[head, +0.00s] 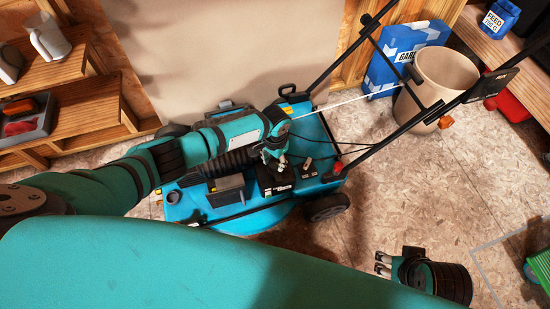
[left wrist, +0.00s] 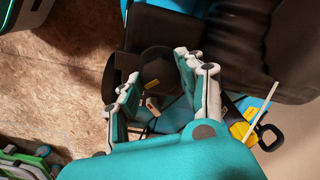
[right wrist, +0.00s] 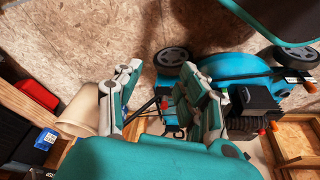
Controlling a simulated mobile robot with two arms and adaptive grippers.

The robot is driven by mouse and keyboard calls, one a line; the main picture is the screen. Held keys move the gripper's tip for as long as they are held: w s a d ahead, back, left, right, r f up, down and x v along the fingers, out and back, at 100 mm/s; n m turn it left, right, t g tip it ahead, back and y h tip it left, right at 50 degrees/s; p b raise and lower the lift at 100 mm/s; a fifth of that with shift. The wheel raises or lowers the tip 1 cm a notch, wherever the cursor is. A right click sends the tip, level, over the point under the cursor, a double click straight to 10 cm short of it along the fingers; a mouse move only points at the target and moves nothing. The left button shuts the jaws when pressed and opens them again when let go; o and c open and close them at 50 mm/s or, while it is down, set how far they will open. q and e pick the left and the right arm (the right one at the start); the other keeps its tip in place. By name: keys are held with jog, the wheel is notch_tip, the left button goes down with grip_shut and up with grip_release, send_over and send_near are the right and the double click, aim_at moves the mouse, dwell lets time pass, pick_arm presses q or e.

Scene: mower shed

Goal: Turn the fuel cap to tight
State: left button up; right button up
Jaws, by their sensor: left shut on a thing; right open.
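The teal mower (head: 312,135) stands on the floor in the middle of the head view, its black handle bars rising to the upper right. My left gripper (head: 274,158) reaches over the engine and points down at its top. In the left wrist view the dark round fuel cap (left wrist: 154,64), with a small yellow mark, lies between the two fingers of this gripper (left wrist: 160,75), which is shut on it. In the head view the gripper hides the cap. My right gripper (head: 382,264) is open and empty, in front and to the right of the mower.
A beige bin (head: 446,75) and a blue box (head: 392,68) stand behind the handle at the upper right. Wooden shelves (head: 75,105) with mugs and a tray are at the left. The floor between mower and right gripper is clear.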

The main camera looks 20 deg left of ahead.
aim_at(275, 163)
pick_arm(q)
jog(key=m, duration=0.3)
jog(key=shift+m+p, duration=0.4)
jog(key=m, duration=0.2)
jog(key=shift+m, duration=1.5)
pick_arm(e)
jog(key=x, duration=0.6)
jog(key=shift+s, duration=0.4)
pick_arm(q)
jog(key=shift+m, duration=0.3)
pick_arm(e)
jog(key=shift+a+f, duration=0.1)
jog(key=shift+f, duration=0.05)
pick_arm(q)
jog(key=o, duration=1.1)
jog(key=shift+o, duration=0.2)
pick_arm(e)
jog(key=shift+s+f+g, duration=0.1)
jog(key=shift+g, duration=0.2)
pick_arm(q)
notch_tip(275, 163, up, 12)
jog(key=shift+d, duration=0.1)
